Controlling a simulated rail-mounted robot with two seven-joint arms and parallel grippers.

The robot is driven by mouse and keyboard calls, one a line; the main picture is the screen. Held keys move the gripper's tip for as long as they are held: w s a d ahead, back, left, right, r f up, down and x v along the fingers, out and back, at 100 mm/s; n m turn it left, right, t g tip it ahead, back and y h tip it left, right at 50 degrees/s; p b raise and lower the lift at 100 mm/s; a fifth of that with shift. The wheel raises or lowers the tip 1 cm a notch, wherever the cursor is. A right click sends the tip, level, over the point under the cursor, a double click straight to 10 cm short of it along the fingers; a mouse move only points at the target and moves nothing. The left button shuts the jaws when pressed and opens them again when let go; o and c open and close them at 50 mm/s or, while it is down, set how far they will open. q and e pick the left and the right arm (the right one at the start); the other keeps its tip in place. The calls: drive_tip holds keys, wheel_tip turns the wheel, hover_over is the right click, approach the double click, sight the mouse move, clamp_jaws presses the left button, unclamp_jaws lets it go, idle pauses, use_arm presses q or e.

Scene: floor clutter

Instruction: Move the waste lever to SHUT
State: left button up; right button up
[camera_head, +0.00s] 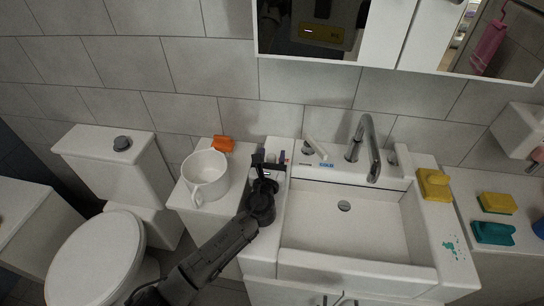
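The white sink (345,275) has a grey curved spout (372,145) at its back. A white lever handle (314,148) stands tilted left of the spout, near a dark label (305,163) too small to read and a blue COLD label (327,165). Another pale handle (400,155) is right of the spout. I cannot tell which part is the waste lever. A drain (344,206) is in the basin. My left gripper (271,161) is at the sink's back left corner, left of the lever handle and apart from it. Its fingers look spread. My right gripper is out of view.
A white mug (206,175) and an orange item (222,144) stand left of my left gripper. A small purple thing (282,156) shows at its fingers. A yellow item (434,184) sits on the sink's right rim. A mirror cabinet (380,40) overhangs the back. The basin is empty.

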use_arm(q)
drive_tip(key=shift+o, duration=0.3)
drive_tip(key=shift+s, duration=0.1)
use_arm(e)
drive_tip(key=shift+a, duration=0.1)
use_arm(q)
drive_tip(key=shift+s+a, duration=0.1)
drive_tip(key=shift+s, duration=0.15)
drive_tip(key=p+v, duration=0.2)
drive_tip(key=v, duration=0.9)
drive_tip(key=shift+s+p, duration=0.2)
drive_tip(key=shift+p, duration=0.2)
drive_tip(key=shift+v, duration=0.85)
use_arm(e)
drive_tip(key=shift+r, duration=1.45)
